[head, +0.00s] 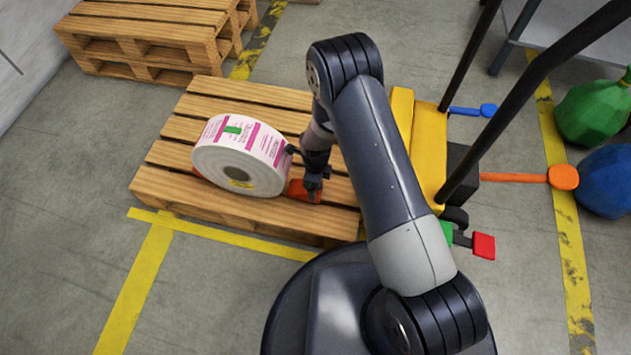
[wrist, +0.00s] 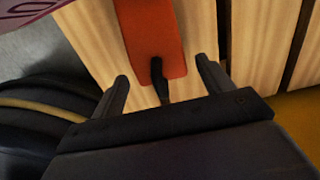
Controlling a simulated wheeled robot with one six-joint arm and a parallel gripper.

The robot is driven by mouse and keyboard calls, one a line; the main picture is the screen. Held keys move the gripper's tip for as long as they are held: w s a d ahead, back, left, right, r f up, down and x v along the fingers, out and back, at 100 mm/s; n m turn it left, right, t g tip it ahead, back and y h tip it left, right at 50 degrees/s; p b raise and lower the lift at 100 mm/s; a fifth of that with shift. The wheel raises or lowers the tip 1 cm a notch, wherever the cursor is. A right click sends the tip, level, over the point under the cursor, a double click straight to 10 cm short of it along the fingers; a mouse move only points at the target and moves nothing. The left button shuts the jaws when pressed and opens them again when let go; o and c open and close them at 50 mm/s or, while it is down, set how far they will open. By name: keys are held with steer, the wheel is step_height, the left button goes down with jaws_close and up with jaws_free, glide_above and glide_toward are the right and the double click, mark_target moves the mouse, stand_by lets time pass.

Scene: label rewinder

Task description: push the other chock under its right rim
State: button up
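The label roll (head: 238,160), white with pink print and a green mark, stands on its rim on the wooden pallet (head: 165,190). An orange-red chock (head: 308,196) lies on the boards at its right, close to the rim; my arm partly hides it. In the wrist view the chock (wrist: 150,40) has a black handle (wrist: 160,80). The roll's edge (wrist: 35,8) shows at top left there, with bare board between them. My gripper (wrist: 162,68) is open, its fingers apart on both sides of the handle. A small reddish bit (head: 196,172) shows at the roll's left, mostly hidden.
A yellow cart (head: 428,150) with black rails stands against the pallet's right side. Green (head: 447,232) and red (head: 484,246) parts stick out near my base. Stacked pallets (head: 145,40) stand at the back left. Green (head: 595,110) and blue (head: 608,180) bags lie far right.

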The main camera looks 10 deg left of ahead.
steer(key=shift+o, duration=0.6)
step_height(320, 180, up, 11)
steer(key=p, duration=0.4)
steer(key=shift+f, duration=0.1)
